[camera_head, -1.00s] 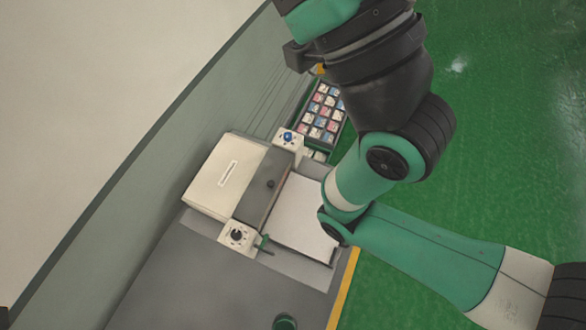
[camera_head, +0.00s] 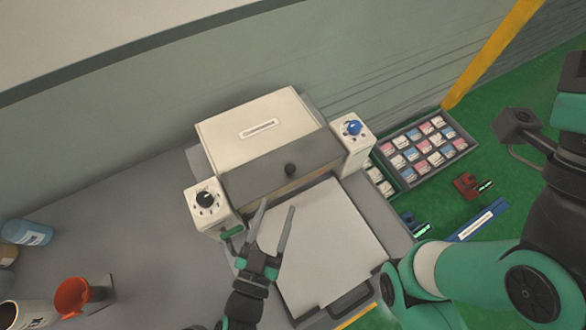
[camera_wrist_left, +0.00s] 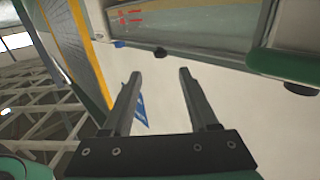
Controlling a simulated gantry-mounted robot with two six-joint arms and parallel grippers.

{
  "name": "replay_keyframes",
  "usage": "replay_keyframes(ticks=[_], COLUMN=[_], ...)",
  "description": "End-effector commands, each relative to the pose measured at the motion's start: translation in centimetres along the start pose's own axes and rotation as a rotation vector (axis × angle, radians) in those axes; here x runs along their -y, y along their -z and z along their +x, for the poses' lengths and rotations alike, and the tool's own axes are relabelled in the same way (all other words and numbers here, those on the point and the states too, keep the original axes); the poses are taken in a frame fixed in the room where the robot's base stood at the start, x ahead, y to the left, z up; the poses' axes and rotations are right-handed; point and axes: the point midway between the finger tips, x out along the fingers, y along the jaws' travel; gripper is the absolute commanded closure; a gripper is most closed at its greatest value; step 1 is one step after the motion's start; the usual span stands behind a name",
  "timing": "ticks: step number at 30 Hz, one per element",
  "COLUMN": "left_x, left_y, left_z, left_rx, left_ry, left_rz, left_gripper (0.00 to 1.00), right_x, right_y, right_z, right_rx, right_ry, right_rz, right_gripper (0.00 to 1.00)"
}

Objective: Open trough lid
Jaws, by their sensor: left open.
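A cream machine (camera_head: 262,128) stands on the grey worktop with a grey front panel (camera_head: 262,172), apparently the trough lid, angled down. My left gripper (camera_head: 276,208) is open and empty, in front of the panel, over the left part of the white plate (camera_head: 325,240) in the head view. Its two fingers (camera_wrist_left: 158,73) are apart in the left wrist view. My right arm shows at the right; its gripper is out of view.
Control boxes with a black dial (camera_head: 205,199) and a blue dial (camera_head: 353,128) flank the panel. A green handle (camera_head: 232,232) is beside my left gripper. A rack of small packets (camera_head: 425,150) is at the right. A red cup (camera_head: 72,296) is at lower left.

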Motion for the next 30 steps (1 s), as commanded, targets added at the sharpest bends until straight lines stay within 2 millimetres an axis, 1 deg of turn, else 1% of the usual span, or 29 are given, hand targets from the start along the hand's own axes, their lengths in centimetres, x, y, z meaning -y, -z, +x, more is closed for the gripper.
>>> replay_keyframes(ticks=[5,9,12,15,19,27,29,30], left_x=[0.1,0.1,0.1,0.1,0.1,0.1,0.1,0.1], left_y=[0.3,0.2,0.2,0.1,0.1,0.1,0.1,0.1], left_z=[2.9,6.2,8.3,9.9,11.0,11.2,11.2,11.2], left_rx=[-0.001,-0.002,-0.002,-0.002,0.000,0.000,0.000,0.000], left_ry=[0.003,0.003,0.003,0.002,0.002,0.002,0.002,0.002], left_rz=[-0.002,-0.002,-0.002,-0.001,-0.001,-0.001,-0.001,-0.001], left_gripper=[0.40,0.40,0.40,0.40,0.40,0.40,0.51,0.58], right_x=[0.0,0.0,0.0,0.0,0.0,0.0,0.0,0.0], right_y=[0.4,0.4,0.3,0.2,0.2,0.2,0.2,0.2], right_z=[0.4,0.4,0.4,0.2,0.2,0.2,0.2,0.2], right_rx=[0.000,0.000,0.001,0.001,0.001,0.001,0.001,0.001], right_ry=[0.000,0.000,0.000,0.000,0.000,0.000,0.000,0.000], right_rz=[0.000,0.000,0.000,0.000,0.000,0.000,0.000,0.000], right_gripper=[0.50,0.50,0.50,0.50,0.50,0.50,0.50,0.50])
